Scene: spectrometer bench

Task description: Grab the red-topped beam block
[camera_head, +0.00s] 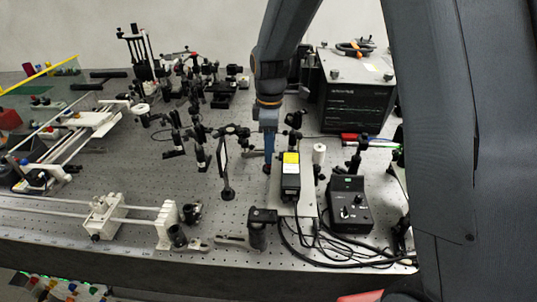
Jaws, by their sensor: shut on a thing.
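My gripper (267,158) reaches down from the top of the picture to the bench, left of the yellow-labelled black box. It is shut on a small, slim thing at its fingertips. A trace of red shows there, and I take this thing to be the red-topped beam block (266,169). It is tiny in this view and the fingers hide most of it. I cannot tell whether its foot touches the bench.
The yellow-labelled black box (290,178) stands close on the right, with a black control box (349,205) beyond. A post-mounted optic (226,165) stands close on the left. A large black instrument (354,95) is behind. Cables lie in front.

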